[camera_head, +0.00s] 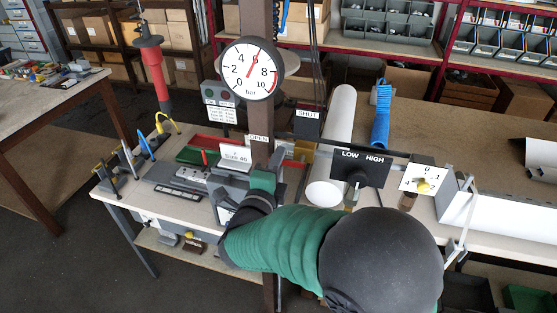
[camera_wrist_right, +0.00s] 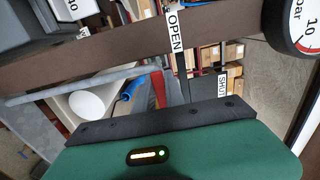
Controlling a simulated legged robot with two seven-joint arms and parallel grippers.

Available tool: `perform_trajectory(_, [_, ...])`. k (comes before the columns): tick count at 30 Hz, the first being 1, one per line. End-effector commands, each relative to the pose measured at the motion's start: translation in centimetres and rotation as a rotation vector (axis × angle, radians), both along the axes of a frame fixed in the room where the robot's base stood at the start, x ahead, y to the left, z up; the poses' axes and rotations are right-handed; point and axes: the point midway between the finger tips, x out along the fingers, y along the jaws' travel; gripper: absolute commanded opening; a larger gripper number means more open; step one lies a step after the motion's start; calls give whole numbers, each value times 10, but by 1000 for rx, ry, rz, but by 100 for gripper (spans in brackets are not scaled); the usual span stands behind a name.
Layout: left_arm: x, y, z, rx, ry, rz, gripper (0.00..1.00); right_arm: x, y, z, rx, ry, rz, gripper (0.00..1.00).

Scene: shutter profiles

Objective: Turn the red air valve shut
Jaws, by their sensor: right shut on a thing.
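My right gripper (camera_head: 263,181) is at the brown post, just below the OPEN label (camera_head: 258,138). The SHUT label (camera_head: 308,114) is to the right of the post and a little higher. In the right wrist view the OPEN label (camera_wrist_right: 175,31) and the SHUT label (camera_wrist_right: 222,87) lie beyond the gripper's dark edge; its fingertips are hidden. The round bar gauge (camera_head: 248,70) above has its needle near 6. My left gripper is not in view.
A red tool (camera_head: 154,66) hangs left of the post. A black LOW/HIGH plate (camera_head: 361,168), a white dial plate (camera_head: 421,179) and a white tube (camera_head: 341,120) stand to the right. Trays and hand tools crowd the bench left of the post.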

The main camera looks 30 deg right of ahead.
Motion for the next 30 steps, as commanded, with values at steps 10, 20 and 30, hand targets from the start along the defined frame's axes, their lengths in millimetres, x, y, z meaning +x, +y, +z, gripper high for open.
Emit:
perform_trajectory(10, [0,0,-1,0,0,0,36,0,4,-7,8,14,9,0])
perform_trajectory(20, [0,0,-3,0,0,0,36,1,4,-8,13,7,9,0])
perform_trajectory(30, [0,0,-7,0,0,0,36,4,5,-7,26,-8,9,0])
